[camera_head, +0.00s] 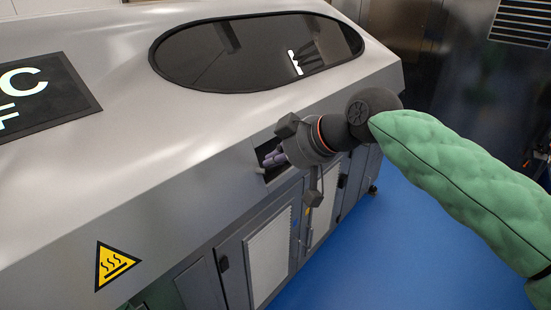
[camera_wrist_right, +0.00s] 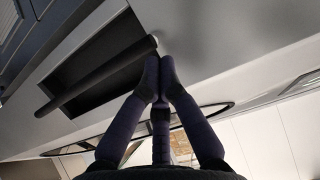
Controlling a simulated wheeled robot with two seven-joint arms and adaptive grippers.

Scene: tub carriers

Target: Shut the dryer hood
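The dryer hood (camera_head: 190,130) is a large silver-grey cover with a dark oval window (camera_head: 260,50). A dark recess (camera_head: 268,160) with a bar handle is cut into its front face at the right end. In the right wrist view the dark bar (camera_wrist_right: 95,78) crosses the recess (camera_wrist_right: 90,65) at a slant. My left gripper is not in view.
Grey cabinet doors with pale panels (camera_head: 270,255) stand below the hood. A yellow heat warning sign (camera_head: 113,264) and a dark display (camera_head: 40,95) are on the hood. Blue floor (camera_head: 400,240) is open at the right. A dark steel unit (camera_head: 440,60) stands behind.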

